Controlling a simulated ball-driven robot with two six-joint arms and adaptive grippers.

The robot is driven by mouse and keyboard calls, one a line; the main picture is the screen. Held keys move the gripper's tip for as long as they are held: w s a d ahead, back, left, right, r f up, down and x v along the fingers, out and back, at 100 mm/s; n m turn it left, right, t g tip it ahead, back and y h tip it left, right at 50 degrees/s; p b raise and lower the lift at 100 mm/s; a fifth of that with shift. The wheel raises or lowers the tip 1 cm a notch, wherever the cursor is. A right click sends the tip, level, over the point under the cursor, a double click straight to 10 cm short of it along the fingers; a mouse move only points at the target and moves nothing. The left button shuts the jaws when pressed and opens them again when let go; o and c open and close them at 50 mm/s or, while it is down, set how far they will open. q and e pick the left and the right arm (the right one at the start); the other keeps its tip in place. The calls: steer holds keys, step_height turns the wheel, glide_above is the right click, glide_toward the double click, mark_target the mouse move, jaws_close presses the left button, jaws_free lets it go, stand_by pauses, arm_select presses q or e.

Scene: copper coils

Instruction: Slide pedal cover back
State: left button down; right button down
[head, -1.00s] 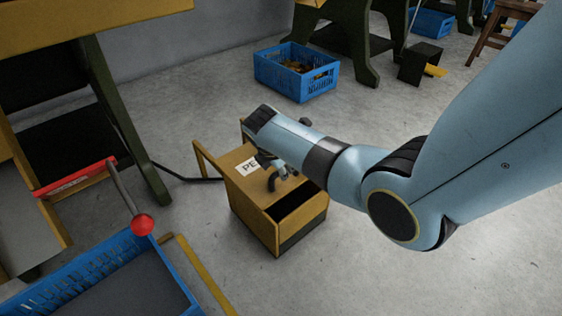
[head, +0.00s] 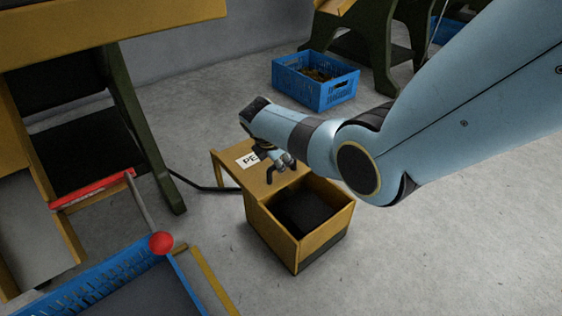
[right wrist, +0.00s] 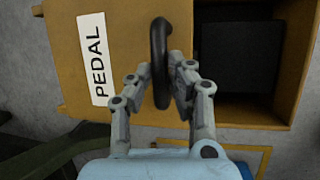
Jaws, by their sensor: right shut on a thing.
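The wooden pedal cover (head: 231,170) with a white "PEDAL" label lies slid to the left over the yellow pedal box (head: 325,243). It overhangs the box's left side, and the box's dark inside shows open on the right. My right gripper (head: 276,166) is over the cover and partly hidden under my arm. In the right wrist view my right gripper (right wrist: 164,80) is shut on the black handle (right wrist: 159,48) of the cover, beside the label (right wrist: 92,60). A dark block (right wrist: 242,58), likely the pedal, shows inside the box. My left gripper is not in view.
A blue crate with a red ball-ended lever (head: 161,243) stands at the lower left. A bench with green legs (head: 150,150) is behind it. A black cable (head: 200,187) runs on the floor to the box. Another blue crate (head: 316,92) stands behind. Floor at right is clear.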

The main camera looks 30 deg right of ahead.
steer(key=c, duration=1.2)
jaws_free()
steer(key=shift+c, duration=0.2)
steer(key=v, duration=1.2)
